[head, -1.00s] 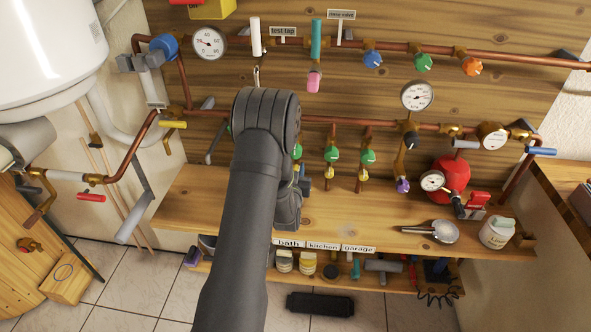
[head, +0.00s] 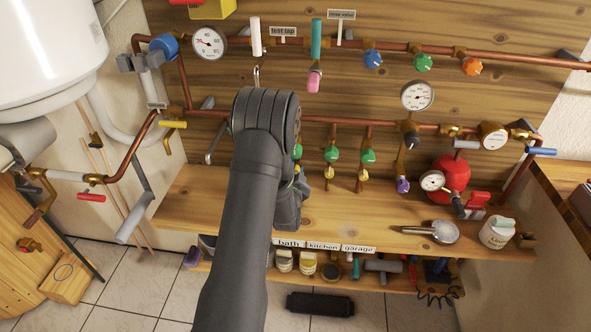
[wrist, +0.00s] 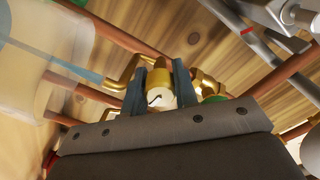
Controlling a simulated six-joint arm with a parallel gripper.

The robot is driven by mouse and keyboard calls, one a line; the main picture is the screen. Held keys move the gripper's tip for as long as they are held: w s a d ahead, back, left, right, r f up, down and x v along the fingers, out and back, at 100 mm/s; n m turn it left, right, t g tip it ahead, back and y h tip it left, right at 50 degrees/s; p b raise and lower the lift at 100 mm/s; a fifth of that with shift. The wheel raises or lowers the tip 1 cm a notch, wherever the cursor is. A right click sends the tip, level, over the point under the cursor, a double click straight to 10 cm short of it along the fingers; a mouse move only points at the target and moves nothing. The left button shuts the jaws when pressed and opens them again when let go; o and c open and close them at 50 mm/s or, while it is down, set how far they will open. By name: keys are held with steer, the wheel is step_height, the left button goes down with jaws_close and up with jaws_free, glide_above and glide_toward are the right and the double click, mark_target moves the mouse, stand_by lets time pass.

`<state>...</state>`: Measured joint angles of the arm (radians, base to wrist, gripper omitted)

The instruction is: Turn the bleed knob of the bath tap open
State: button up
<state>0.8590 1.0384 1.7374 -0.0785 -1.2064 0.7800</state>
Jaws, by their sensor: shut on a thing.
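The bath tap is the leftmost of three taps with green knobs on the lower pipe. Its green knob (head: 297,151) shows at the edge of my arm, which hides most of the tap. The word "bath" (head: 288,243) is on the shelf edge below. In the wrist view my gripper (wrist: 160,88) has its two dark fingers on either side of a pale round knob with a black mark, the bleed knob (wrist: 161,99). The fingers are shut on it. A brass body (wrist: 156,77) is right behind it. In the head view my arm hides the fingertips.
The kitchen tap (head: 331,154) and garage tap (head: 367,156) stand close on the right. A lever with a yellow handle (head: 173,125) is left of my arm.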

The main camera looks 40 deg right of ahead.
stand_by(0.3)
steer(key=o, duration=1)
steer(key=v, duration=1.7)
steer(key=shift+s+a, duration=0.2)
steer(key=shift+w+r, duration=0.1)
steer(key=x, duration=1.7)
steer(key=shift+w+d, duration=0.1)
steer(key=shift+d, duration=0.1)
steer(key=shift+a, duration=0.1)
